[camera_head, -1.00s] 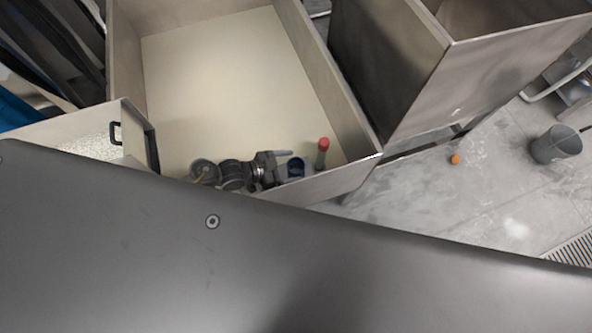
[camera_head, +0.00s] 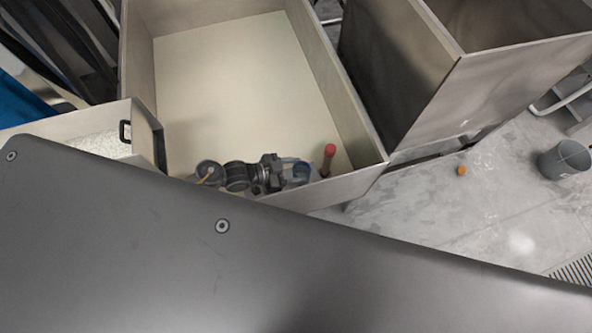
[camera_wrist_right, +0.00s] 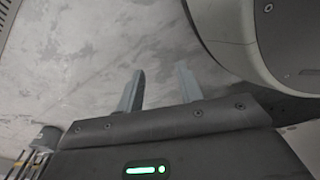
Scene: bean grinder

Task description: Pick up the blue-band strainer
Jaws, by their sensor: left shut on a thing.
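The blue-band strainer (camera_head: 301,173), a small round thing with a dark blue rim, is in the near right part of the large pale bin in the head view. My left gripper (camera_head: 288,168) is at its left side and is shut on it; the fingers look small and pale here. Its lower part is hidden by the bin's near wall and the gripper. My right gripper (camera_wrist_right: 160,90) shows in the right wrist view, its two fingers apart with nothing between them, above grey floor. It is not in the head view.
The pale bin (camera_head: 352,184) has high walls and a mostly bare floor. A red-topped cylinder (camera_head: 328,160) stands close to the right of the strainer. Another tall grey bin (camera_head: 400,90) is to the right. A small orange object (camera_head: 461,171) and a grey bucket (camera_head: 565,160) are on the floor.

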